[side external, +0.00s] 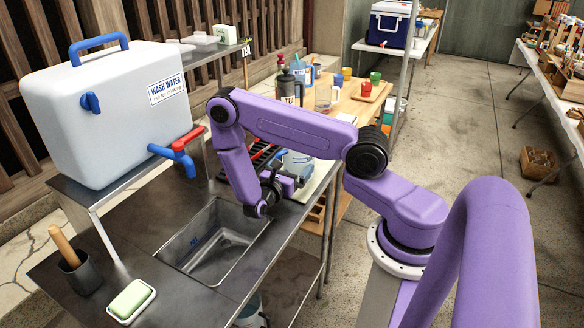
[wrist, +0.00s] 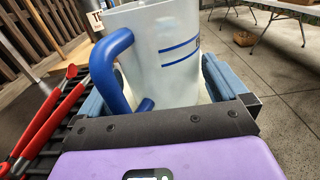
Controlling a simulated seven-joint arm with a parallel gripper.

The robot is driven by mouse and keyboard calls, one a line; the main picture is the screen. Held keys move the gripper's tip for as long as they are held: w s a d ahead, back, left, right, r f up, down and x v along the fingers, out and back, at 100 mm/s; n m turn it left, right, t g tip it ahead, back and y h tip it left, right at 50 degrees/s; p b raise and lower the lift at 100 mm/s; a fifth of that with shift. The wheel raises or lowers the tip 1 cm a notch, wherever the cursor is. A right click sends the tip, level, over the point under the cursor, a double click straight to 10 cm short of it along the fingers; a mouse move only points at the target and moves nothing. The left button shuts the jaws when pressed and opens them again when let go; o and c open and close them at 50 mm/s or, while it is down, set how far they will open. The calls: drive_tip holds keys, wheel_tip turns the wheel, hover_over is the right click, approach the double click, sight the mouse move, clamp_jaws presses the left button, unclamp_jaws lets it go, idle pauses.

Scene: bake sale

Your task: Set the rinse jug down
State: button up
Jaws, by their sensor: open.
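The rinse jug (wrist: 168,50) is pale, with a blue handle and blue lines on its side. It stands upright close in front of my gripper (wrist: 155,85) in the wrist view. One blue-padded finger is on each side of the jug's lower part, and the jaws are open. I cannot tell whether the pads touch it. In the side view the jug (side external: 298,162) is partly hidden behind my gripper (side external: 288,180), at the counter's far end beyond the sink. It seems to stand on a pale board (side external: 322,181); its base is hidden.
Red-handled tongs (wrist: 44,122) lie on a dark rack left of the jug. The sink (side external: 213,240) is empty. A wash-water cooler (side external: 110,112) with a red-and-blue tap stands at left. A soap dish (side external: 131,301) and dark cup (side external: 82,273) stand in front. A wooden table with cups is beyond.

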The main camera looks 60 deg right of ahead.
drive_tip(key=a, duration=1.1)
drive_tip(key=shift+a+r, duration=0.1)
drive_tip(key=shift+a, duration=0.05)
drive_tip(key=shift+a+r, duration=0.15)
drive_tip(key=shift+a, duration=0.25)
drive_tip(key=s+a+r+m+y, duration=0.2)
drive_tip(key=s+a+r+y, duration=0.4)
drive_tip(key=s+y, duration=0.3)
drive_tip(key=s+a+r+m+y, duration=0.3)
drive_tip(key=s+a+r+y, duration=0.3)
drive_tip(key=s+r+y, duration=0.2)
drive_tip(key=shift+s+a+r+y, duration=0.25)
drive_tip(key=shift+s+r+y, duration=0.2)
drive_tip(key=shift+s, duration=0.8)
drive_tip(key=c, duration=0.4)
drive_tip(key=shift+s+a+r+y, duration=0.1)
drive_tip(key=shift+y, duration=0.15)
drive_tip(key=c, duration=0.8)
drive_tip(key=shift+c, duration=0.2)
